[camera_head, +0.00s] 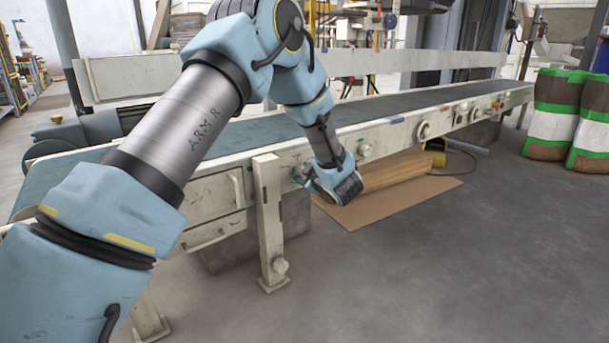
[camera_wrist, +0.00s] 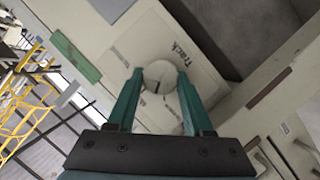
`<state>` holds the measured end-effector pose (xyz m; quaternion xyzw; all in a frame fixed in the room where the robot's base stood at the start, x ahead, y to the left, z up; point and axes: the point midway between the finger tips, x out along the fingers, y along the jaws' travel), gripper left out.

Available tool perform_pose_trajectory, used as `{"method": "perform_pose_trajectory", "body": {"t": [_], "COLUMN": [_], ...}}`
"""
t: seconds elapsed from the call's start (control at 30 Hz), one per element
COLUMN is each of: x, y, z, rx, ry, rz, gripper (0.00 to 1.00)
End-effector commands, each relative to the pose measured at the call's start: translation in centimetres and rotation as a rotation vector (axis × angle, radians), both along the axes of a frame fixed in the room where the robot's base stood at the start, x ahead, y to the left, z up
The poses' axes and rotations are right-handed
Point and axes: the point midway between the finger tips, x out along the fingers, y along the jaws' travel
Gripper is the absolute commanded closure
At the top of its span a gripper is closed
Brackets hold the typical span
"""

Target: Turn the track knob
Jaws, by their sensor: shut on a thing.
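The track knob (camera_wrist: 158,76) is a pale round knob with a dark mark on its face, in the upper middle of the wrist view. It sits on a pale panel with the printed word "Track" beside it. My gripper (camera_wrist: 161,84) has its two green fingers on either side of the knob, shut on it. In the head view my gripper (camera_head: 299,178) is at the near side rail of the conveyor (camera_head: 395,138), and I cannot make out the track knob there.
Other knobs (camera_head: 363,150) and a round dial (camera_head: 423,130) are along the conveyor rail. A conveyor leg (camera_head: 270,220) stands left of my gripper. A cardboard sheet (camera_head: 375,207) lies on the floor below. Filled bags (camera_head: 552,115) stand at the right. The floor in front is clear.

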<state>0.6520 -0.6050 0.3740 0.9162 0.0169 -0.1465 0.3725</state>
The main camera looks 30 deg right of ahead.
Motion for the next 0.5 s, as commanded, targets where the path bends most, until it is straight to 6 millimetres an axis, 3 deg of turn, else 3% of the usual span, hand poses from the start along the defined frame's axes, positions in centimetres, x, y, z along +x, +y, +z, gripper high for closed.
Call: {"method": "perform_pose_trajectory", "body": {"t": [0.37,0.4,0.5], "x": [-0.11,-0.11,-0.09], "y": [0.03,0.02,0.01], "z": [-0.11,-0.1,-0.08], "rx": [-0.003,-0.003,-0.003], "ry": [0.002,0.002,0.001], "rz": [0.001,0.001,0.0], "gripper": [1.0,0.46,0.34]}}
